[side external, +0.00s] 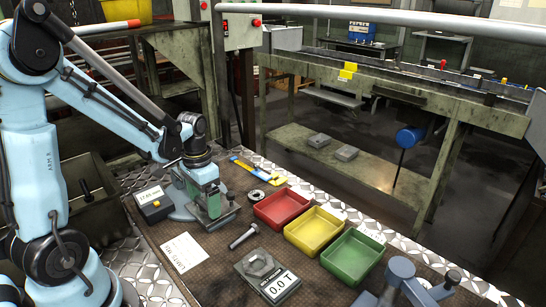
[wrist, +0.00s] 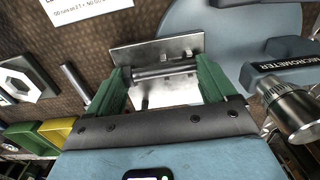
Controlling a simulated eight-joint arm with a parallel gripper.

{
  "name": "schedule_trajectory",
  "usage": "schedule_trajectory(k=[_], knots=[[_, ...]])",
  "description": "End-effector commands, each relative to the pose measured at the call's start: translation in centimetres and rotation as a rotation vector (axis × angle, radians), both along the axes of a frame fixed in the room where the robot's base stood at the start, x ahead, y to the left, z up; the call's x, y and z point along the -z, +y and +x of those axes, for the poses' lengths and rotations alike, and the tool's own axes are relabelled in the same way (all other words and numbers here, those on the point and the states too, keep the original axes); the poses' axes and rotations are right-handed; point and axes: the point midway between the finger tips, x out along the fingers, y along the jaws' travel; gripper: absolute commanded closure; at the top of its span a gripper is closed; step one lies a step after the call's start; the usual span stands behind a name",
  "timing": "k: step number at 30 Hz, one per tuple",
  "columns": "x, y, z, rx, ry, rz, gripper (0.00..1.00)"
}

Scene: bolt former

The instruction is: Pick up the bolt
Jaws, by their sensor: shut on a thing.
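A grey metal bolt (side external: 243,236) lies on the brown mat, to the right of and in front of my gripper. In the wrist view a metal shaft (wrist: 102,94) that looks like this bolt lies left of my jaws, clear of them. My gripper (side external: 212,213) is low over the mat. In the wrist view its green fingers (wrist: 165,76) are on either side of a grey metal piece (wrist: 165,70), with a bar crossing between them and a flat plate behind. The fingertips are partly hidden.
Red (side external: 281,208), yellow (side external: 315,232) and green (side external: 353,256) trays stand to the right. A scale (side external: 283,287) bearing a hex nut is in front. A micrometer (wrist: 285,98) is close on the wrist view's right. A paper card (side external: 187,253) lies on the mat.

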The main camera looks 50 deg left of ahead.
Motion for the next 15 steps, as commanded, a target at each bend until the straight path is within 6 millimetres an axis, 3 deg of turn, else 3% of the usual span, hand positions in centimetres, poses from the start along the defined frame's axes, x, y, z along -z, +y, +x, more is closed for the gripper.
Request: schedule_trajectory(k=[8,15], knots=[[-0.3,0.0,0.0,0.0,0.0,0.0,0.49],[-2.0,0.0,0.0,0.0,0.0,0.0,0.49]])
